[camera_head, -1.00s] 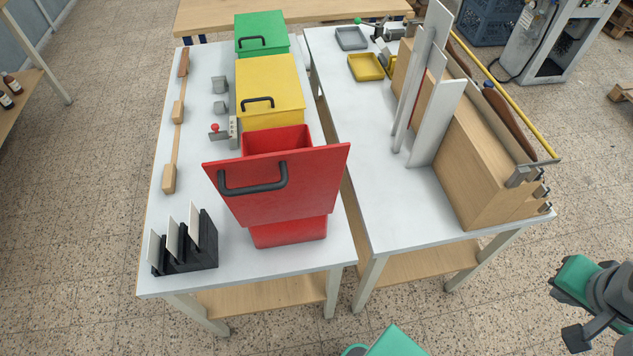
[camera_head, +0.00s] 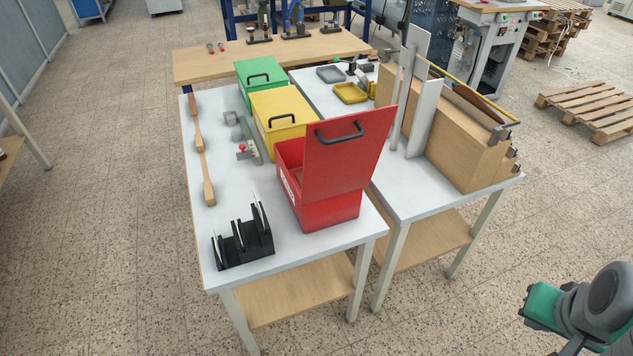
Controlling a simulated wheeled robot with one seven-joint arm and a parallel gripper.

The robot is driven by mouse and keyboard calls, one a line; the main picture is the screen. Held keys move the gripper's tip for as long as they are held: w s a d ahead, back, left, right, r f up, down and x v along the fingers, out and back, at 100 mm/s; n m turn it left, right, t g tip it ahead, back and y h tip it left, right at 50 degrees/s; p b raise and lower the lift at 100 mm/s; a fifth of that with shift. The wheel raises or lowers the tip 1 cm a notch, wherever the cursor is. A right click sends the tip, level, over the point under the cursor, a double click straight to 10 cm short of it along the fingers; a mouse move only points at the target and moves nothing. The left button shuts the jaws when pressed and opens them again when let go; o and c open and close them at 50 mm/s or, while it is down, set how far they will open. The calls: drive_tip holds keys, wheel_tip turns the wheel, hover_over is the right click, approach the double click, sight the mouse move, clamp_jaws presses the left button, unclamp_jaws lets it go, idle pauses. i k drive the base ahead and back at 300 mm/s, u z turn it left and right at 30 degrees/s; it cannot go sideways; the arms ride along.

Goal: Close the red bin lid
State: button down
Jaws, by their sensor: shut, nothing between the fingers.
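The red bin (camera_head: 330,214) stands near the front right corner of the left white table. Its red lid (camera_head: 343,165) is open and raised steeply at the bin's near right side, its top leaning outward. The black handle (camera_head: 340,132) is near the lid's upper edge, on the face toward me. Part of the bin's opening shows left of the lid; the lid hides the rest. A green and grey part of my arm shows at the lower right, well apart from the bin. My gripper's fingers cannot be made out.
A yellow bin (camera_head: 282,110) and a green bin (camera_head: 262,76), both shut, stand behind the red one. A black rack (camera_head: 243,246) with thin plates is front left. A wooden unit (camera_head: 450,140) with upright panels stands on the right table (camera_head: 405,195). Floor in front is clear.

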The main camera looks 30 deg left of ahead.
sight(342, 153)
drive_tip(key=u, duration=1.6)
